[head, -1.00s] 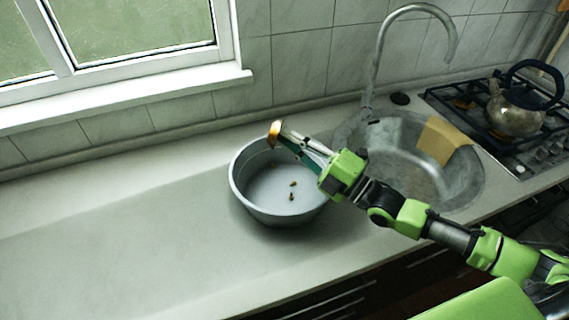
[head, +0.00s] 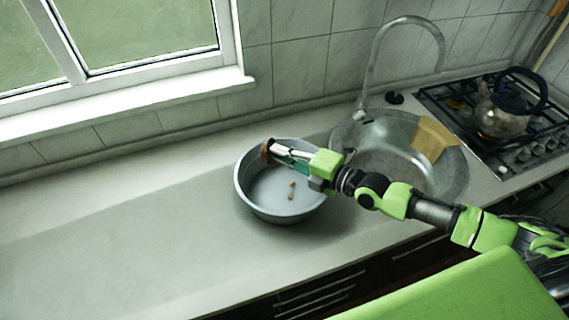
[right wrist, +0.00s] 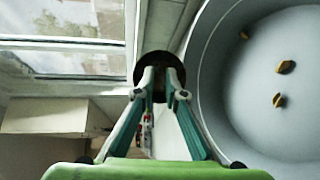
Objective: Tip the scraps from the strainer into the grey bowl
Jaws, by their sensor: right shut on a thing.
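The grey bowl (head: 252,196) stands on the counter left of the sink. A few small brown scraps (head: 291,190) lie on its floor; in the right wrist view, scraps (right wrist: 285,67) show inside the bowl (right wrist: 210,65). My right gripper (head: 277,152) is shut on the strainer (head: 267,151), a small, round, coppery-brown thing at the bowl's far rim. The strainer looks tipped on its side. In the right wrist view the strainer (right wrist: 150,62) is dark between the fingertips (right wrist: 160,92), and its inside is hidden. My left gripper is out of view.
The sink (head: 450,185) with a tall tap (head: 375,60) is right of the bowl. A tan cloth or board (head: 432,138) lies over its edge. A kettle (head: 500,118) stands on the hob. The counter (head: 110,235) left of the bowl is clear.

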